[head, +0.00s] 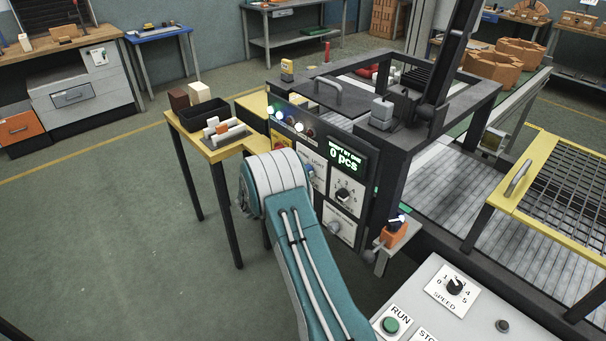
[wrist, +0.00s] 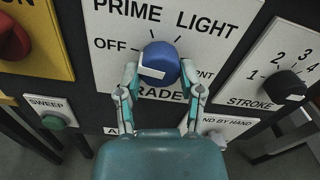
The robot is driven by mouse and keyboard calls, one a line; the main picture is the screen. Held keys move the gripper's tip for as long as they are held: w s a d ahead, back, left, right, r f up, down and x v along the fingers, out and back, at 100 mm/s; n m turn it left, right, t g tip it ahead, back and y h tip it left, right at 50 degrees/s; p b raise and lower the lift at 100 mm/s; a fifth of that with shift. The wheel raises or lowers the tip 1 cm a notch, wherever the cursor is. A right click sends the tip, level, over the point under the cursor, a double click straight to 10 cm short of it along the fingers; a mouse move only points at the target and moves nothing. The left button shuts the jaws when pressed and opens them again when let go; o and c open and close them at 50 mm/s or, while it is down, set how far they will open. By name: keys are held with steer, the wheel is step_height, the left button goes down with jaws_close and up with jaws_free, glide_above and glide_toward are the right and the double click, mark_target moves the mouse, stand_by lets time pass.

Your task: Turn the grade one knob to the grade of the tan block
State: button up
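The grade one knob appears to be the blue knob (wrist: 160,62) on the white GRADE plate (wrist: 108,55) in the wrist view. PRIME, LIGHT and OFF are readable around it; another label ending in NT is partly hidden. My gripper (wrist: 159,70) reaches up from below, a finger on each side of the knob, seemingly open with slight gaps. In the head view, a pale cream-tan block (head: 199,92) and a dark brown block (head: 179,100) stand behind a black tray on a small table; which one counts as tan is unclear.
A black STROKE knob (wrist: 284,86) sits right of the blue knob. A red knob (wrist: 12,40) and a green SWEEP button (wrist: 53,121) are at left. The small yellow-edged table (head: 235,149) stands beside the machine. Floor at left is clear.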

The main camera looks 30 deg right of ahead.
steer(key=shift+w, duration=0.1)
stand_by(0.3)
steer(key=m, duration=1)
steer(key=shift+w, duration=0.15)
steer(key=shift+m, duration=0.5)
steer(key=o, duration=1.2)
steer(key=shift+c, duration=0.2)
